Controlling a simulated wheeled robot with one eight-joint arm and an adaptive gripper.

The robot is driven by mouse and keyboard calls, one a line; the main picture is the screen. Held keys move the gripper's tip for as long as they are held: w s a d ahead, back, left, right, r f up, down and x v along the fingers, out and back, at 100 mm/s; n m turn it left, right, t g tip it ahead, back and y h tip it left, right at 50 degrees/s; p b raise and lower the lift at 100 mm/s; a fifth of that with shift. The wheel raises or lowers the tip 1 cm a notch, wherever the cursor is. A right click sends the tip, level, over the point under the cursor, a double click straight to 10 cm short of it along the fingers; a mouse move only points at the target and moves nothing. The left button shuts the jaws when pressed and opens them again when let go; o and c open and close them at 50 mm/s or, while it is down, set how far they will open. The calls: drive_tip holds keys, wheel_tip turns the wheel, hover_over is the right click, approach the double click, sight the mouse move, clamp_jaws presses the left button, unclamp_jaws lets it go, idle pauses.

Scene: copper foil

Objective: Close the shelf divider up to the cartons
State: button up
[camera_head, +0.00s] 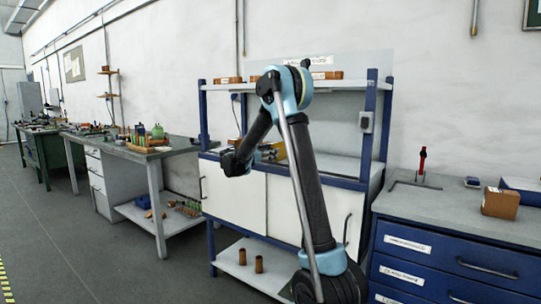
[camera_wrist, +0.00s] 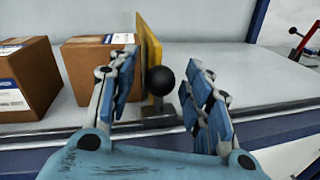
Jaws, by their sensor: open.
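In the wrist view the shelf divider is an upright yellow panel (camera_wrist: 150,50) with a black ball knob (camera_wrist: 160,80) on its front, above a grey foot on the shelf's front rail (camera_wrist: 260,112). My gripper (camera_wrist: 162,68) is open, with one finger on each side of the knob and a clear gap on the right. Two brown cartons stand to the left: a nearer one (camera_wrist: 90,75) and one at the left edge (camera_wrist: 22,80). My left finger hides part of the space between the nearer carton and the divider. In the head view my gripper (camera_head: 238,162) is at the shelf front.
The shelf is bare right of the divider, up to a blue post (camera_wrist: 257,20). In the head view, white cabinet doors (camera_head: 236,192) lie below the shelf. A blue drawer bench (camera_head: 450,255) stands at the right, a workbench (camera_head: 175,150) at the left.

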drive_tip(key=v, duration=1.1)
drive_tip(key=shift+a, duration=0.2)
drive_tip(key=shift+s, duration=0.15)
drive_tip(key=s+d+f+m+g+y, duration=0.3)
drive_tip(key=s+d+m, duration=0.2)
drive_tip(key=s+d, duration=0.55)
drive_tip(key=s+d+f+m+g+y, duration=0.35)
drive_tip(key=s+d+m, duration=0.25)
drive_tip(key=s+d, duration=0.5)
drive_tip(key=s+a+f+m+y, duration=0.1)
drive_tip(key=s+f+m, duration=0.3)
drive_tip(key=s, duration=0.5)
drive_tip(key=s+a+f+m+g+y, duration=0.1)
drive_tip(key=s+f+m+y, duration=0.3)
drive_tip(key=s, duration=0.5)
drive_tip(key=s+a+f+m+g+y, duration=0.1)
drive_tip(key=s+a+f+m+y, duration=0.1)
drive_tip(key=s+f, duration=0.6)
drive_tip(key=shift+s+a+m+y, duration=0.35)
drive_tip(key=shift+s+a+m, duration=0.45)
drive_tip(key=shift+m, duration=0.3)
drive_tip(key=shift+d, duration=0.1)
